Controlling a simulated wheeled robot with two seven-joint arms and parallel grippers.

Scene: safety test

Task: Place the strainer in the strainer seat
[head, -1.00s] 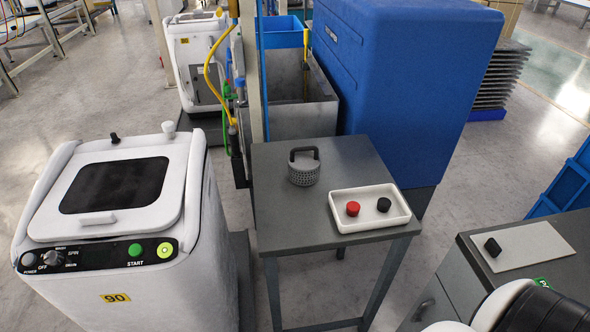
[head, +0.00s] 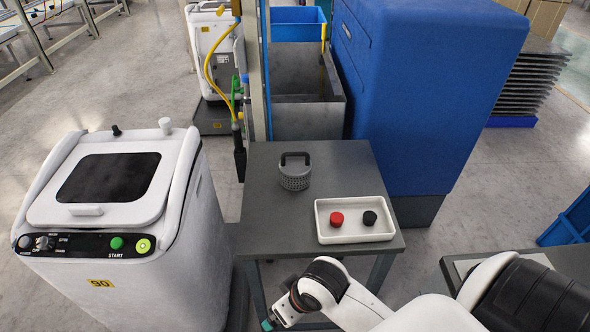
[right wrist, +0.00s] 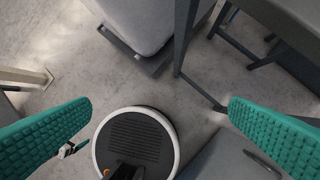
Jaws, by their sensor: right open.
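The strainer (head: 295,172), a dark perforated basket with a black loop handle, stands upright on the grey table (head: 262,215). My right arm comes in from the lower right, and its gripper (head: 268,323) is low at the bottom edge, in front of the table and apart from the strainer. In the right wrist view my right gripper (right wrist: 160,105) is open, with its two teal ribbed fingers wide apart and nothing between them. I cannot make out a strainer seat. My left gripper is not in view.
A white tray (head: 322,234) on the table holds a red cap (head: 337,219) and a black cap (head: 370,218). A white machine (head: 160,245) with a closed lid stands at left. A grey sink (head: 305,118) and a blue cabinet (head: 425,95) stand behind the table.

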